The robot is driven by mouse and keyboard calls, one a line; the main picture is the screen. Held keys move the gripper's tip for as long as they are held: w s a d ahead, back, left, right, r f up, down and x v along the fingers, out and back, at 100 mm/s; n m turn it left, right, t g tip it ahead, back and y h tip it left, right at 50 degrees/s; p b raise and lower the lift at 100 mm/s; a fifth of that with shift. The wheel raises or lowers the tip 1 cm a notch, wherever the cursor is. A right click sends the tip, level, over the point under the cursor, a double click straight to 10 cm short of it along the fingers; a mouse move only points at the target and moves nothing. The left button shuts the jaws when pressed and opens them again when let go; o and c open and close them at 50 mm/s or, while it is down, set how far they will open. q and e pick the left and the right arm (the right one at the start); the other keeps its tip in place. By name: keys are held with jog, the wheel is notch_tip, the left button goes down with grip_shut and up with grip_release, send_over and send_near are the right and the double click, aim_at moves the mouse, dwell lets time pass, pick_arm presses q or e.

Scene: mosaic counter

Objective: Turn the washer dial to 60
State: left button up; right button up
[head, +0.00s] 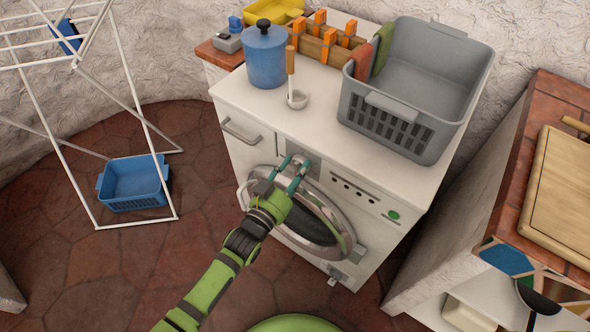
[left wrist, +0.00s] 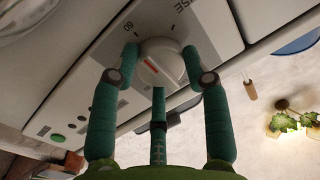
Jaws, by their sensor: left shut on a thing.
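The washer (head: 352,202) is white, with a round door low on its front and a control panel above. My left gripper (head: 291,172) reaches up to the left part of that panel and hides the dial in the head view. In the left wrist view the white round dial (left wrist: 163,58) sits between the teal fingertips of my left gripper (left wrist: 164,62), which are shut on its sides. A short red line marks the dial's face. Printed labels stand around it, partly cut off; one ends in "SE". I cannot tell the exact setting. My right gripper is not in view.
A white drying rack (head: 160,170) stands left, a counter with a cutting board (head: 562,195) right.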

pick_arm(q)
jog(key=shift+w+r, duration=0.1)
jog(key=shift+r, duration=0.15)
jog(key=o, duration=1.1)
jog(key=shift+o, duration=0.2)
jog(key=shift+f, duration=0.1)
jog(key=shift+s+a+f, duration=0.1)
jog(key=shift+s, duration=0.15)
jog(key=v, duration=1.1)
jog(key=shift+s, duration=0.25)
jog(key=shift+a, duration=0.15)
